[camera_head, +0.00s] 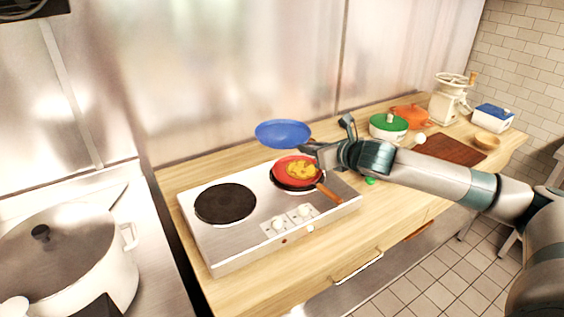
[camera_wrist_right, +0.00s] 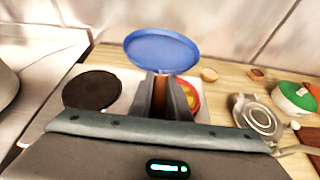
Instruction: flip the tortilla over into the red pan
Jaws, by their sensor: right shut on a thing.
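The red pan (camera_head: 283,181) sits on the right burner of the hob, its wooden handle (camera_head: 329,194) pointing to the front right. The yellow tortilla (camera_head: 303,170) lies in it, looking uneven or folded; part of the pan's dark inside shows beside it. My right gripper (camera_head: 312,149) is shut on the brown handle (camera_wrist_right: 160,92) of a blue pan (camera_head: 283,132) and holds it in the air behind and above the red pan. The blue pan's visible face is plain blue, and I see nothing on it. In the right wrist view my fingers hide most of the red pan (camera_wrist_right: 195,100). My left gripper is not in view.
The left burner (camera_head: 225,203) is bare. A white pot (camera_head: 70,262) stands at the far left. A green-lidded pot (camera_head: 388,127), an orange pot (camera_head: 411,116), a brown board (camera_head: 450,149) and a grinder (camera_head: 449,100) stand to the right. The metal wall is close behind.

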